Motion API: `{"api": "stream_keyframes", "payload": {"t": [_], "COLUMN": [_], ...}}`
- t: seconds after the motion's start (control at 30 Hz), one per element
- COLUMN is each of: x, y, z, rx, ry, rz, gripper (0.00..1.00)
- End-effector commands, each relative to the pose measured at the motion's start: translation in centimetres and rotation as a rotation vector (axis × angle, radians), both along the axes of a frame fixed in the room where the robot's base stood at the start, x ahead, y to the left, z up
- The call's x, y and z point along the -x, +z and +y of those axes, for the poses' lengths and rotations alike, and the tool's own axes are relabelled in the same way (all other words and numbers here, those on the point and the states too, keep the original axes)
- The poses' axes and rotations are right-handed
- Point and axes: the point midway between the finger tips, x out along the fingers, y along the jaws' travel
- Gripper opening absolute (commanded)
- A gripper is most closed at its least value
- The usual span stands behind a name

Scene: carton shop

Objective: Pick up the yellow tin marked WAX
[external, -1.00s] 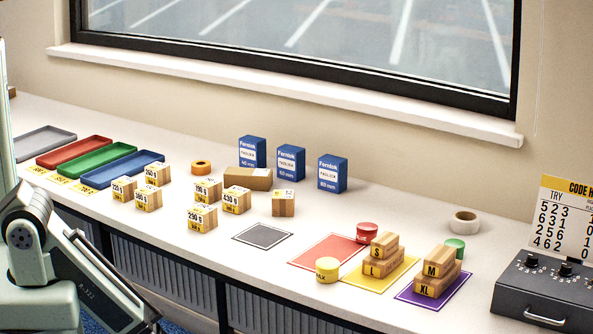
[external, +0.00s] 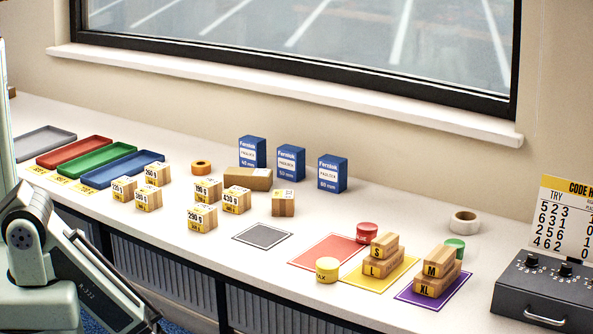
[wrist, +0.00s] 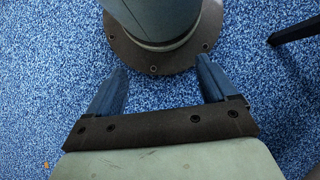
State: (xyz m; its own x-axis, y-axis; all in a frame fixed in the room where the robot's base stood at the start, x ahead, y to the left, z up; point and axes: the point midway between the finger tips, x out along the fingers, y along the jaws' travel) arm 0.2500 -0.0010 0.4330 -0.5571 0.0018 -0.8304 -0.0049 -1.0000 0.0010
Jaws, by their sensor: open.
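The yellow tin marked WAX (external: 327,270) stands upright near the front edge of the counter, between the red mat (external: 325,251) and the yellow mat (external: 378,280). Its label is partly readable in the external view. My gripper (wrist: 160,88) shows in the wrist view, open and empty, its two blue fingers apart above the blue carpet and in front of my own base. My gripper's fingers cannot be made out in the external view, where my arm is at the lower left, well away from the tin. The tin is not in the wrist view.
Wooden blocks marked S, L (external: 383,262) and M, XL (external: 437,280) stand close right of the tin. A red tin (external: 367,232) and green tin (external: 455,249) are behind. Several cartons stand left; a dark dial box (external: 545,290) is right. A grey mat (external: 262,236) is bare.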

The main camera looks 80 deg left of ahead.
Motion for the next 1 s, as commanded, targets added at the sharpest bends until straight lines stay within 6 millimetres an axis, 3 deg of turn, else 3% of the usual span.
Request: {"api": "stream_keyframes", "payload": {"t": [0.17,0.27,0.67,1.0], "x": [-1.3,-3.7,-18.0,-29.4], "y": [-0.1,0.0,2.7,8.0], "z": [-0.2,-0.6,-5.0,-11.1], "rx": [0.008,0.024,0.121,0.195], "ry": [-0.020,-0.062,-0.337,-0.585], "rz": [-0.017,-0.051,-0.247,-0.410], "gripper": [0.85,0.85,0.85,0.85]}}
